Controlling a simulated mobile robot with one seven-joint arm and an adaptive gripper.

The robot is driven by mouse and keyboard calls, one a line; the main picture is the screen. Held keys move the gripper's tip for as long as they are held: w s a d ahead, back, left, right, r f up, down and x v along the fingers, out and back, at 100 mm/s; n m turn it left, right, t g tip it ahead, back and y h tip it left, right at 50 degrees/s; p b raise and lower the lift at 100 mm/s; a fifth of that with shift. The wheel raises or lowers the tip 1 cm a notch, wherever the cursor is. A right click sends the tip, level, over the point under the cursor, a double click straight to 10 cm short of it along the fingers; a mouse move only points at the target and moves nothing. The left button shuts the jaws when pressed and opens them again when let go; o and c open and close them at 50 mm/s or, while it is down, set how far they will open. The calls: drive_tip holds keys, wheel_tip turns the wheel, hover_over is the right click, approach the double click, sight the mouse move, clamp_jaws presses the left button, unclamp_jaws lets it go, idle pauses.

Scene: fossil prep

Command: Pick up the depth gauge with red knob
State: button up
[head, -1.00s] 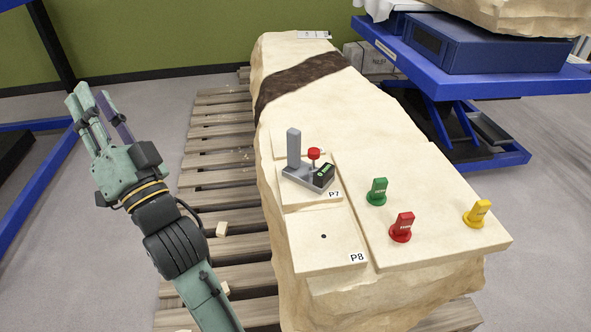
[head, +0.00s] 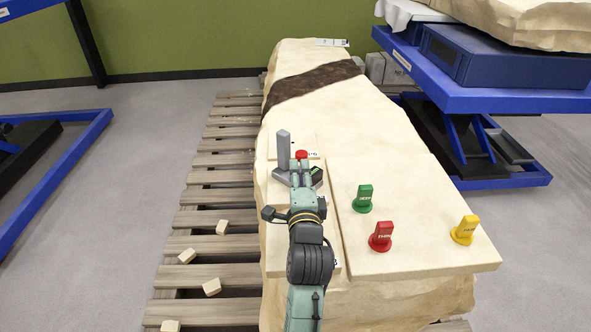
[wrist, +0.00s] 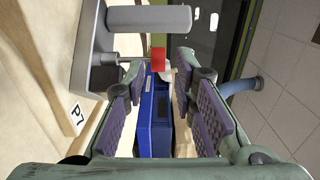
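The depth gauge (head: 283,152) stands upright on the pale stone block, with a grey post, a grey base and a red knob (head: 301,155). In the wrist view its grey post and base (wrist: 88,60) fill the upper left, and the red knob (wrist: 158,61) shows in the gap between the fingertips. My gripper (head: 301,170) is over the near side of the gauge and hides part of its base and display. The wrist view shows my gripper (wrist: 161,72) open, with its purple-padded fingers apart. Whether the knob is between the pads or just beyond them I cannot tell.
Green (head: 363,198), red (head: 381,237) and yellow (head: 466,230) tagged pegs stand on the slab to the right. A P7 label (wrist: 76,113) shows beside the gauge. A wooden pallet (head: 212,220) with loose small blocks lies left. A blue lift table (head: 480,97) stands at back right.

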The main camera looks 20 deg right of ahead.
sight(298, 159)
drive_tip(key=p+x, duration=0.1)
drive_tip(key=x, duration=0.6)
drive_tip(key=shift+w+f, duration=0.15)
drive_tip(key=shift+c, duration=0.4)
clamp_jaws()
